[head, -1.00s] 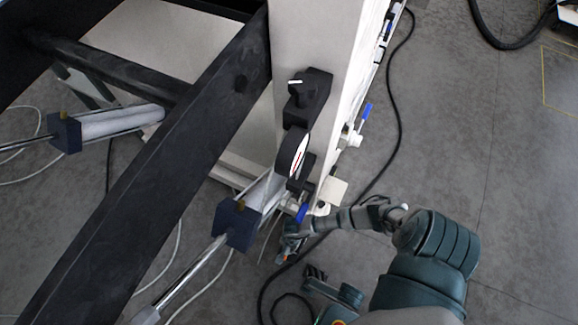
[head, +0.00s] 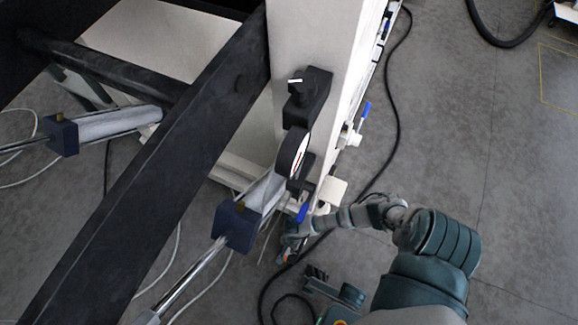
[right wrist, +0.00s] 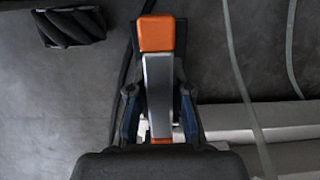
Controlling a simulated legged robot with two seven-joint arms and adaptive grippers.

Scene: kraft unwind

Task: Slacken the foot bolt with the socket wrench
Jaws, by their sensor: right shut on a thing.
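My right gripper (head: 288,246) is low beside the foot of the pale column, at the end of my arm reaching in from the lower right. In the right wrist view its two dark fingers (right wrist: 158,112) are closed around a socket wrench (right wrist: 158,85) with a silver-grey body and an orange end pointing up the picture. A second orange patch shows between the fingers lower down. The wrench's socket end and the foot bolt cannot be made out. My left gripper cannot be identified in either view.
The pale column (head: 315,50) carries a round dial gauge (head: 294,154) and blue-handled valves (head: 364,112). A dark diagonal beam (head: 150,190) and a cylinder with a navy block (head: 236,225) stand left. A black cable (head: 392,150) runs over the floor. Open floor (head: 500,150) lies right.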

